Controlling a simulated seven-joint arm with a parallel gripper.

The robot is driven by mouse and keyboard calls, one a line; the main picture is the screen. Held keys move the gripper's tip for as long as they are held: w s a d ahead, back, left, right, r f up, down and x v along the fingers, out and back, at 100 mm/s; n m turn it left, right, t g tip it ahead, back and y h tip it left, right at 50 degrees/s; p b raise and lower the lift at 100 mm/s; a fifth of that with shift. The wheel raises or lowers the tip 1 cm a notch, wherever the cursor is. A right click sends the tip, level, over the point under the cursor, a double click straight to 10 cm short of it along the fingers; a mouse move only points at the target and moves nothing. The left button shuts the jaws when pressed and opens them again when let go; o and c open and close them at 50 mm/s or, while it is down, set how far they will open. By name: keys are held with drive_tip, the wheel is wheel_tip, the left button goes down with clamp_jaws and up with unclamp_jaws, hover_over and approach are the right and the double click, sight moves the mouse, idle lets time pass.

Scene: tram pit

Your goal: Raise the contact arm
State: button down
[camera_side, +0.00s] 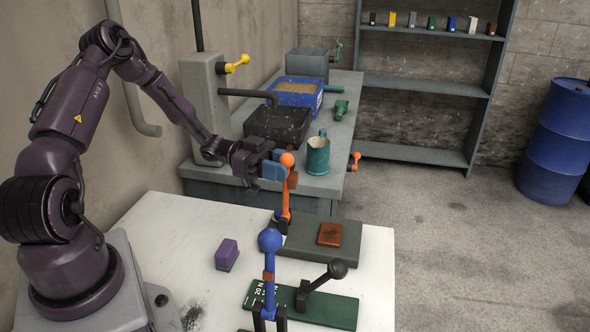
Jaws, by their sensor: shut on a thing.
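An orange arm (286,200) with a round orange knob (287,160) stands nearly upright at the left end of a dark grey base plate (345,245). A small rust-brown part sits on the arm below the knob. My gripper (277,171), with blue fingers, is shut on the orange arm just below the knob. The fingers hide part of the arm there. A blue arm (269,285) with a blue ball stands upright nearer the camera, beside a green plate (330,310). Which of the two is the contact arm is not marked.
A black-knobbed lever (322,281) leans up from the green plate. A copper-coloured pad (330,234) lies on the grey base. A purple block (227,254) lies on the white table (160,225). Behind, a grey bench holds a green mug (318,155) and a black tray (278,125).

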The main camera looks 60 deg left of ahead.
drive_tip(key=shift+s+a+f+t+h, duration=0.2)
drive_tip(key=shift+s+a+t+h, duration=0.2)
drive_tip(key=shift+s+a+h, duration=0.25)
drive_tip(key=c, duration=0.8)
unclamp_jaws()
drive_tip(key=v, duration=1.3)
